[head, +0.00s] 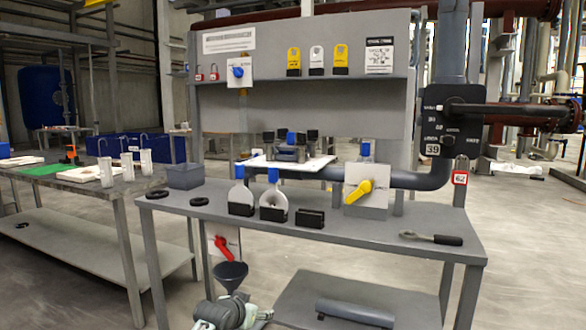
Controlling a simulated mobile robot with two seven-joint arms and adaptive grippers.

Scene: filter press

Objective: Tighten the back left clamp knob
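The filter press (290,152) is a small grey unit with a blue part on top. It sits on a white board (318,164) behind the main bench's worktop. Several dark clamp knobs stand around its top. The back left clamp knob (282,133) appears as a small dark block left of the blue part. The press is small in the head view, so I cannot tell how tight the knob is.
On the grey bench (370,225) stand blue-capped flasks (241,195), a yellow-handled valve (360,191) and a black-handled wrench (432,238). A thick grey pipe (430,178) runs behind at right. Open floor lies at the right.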

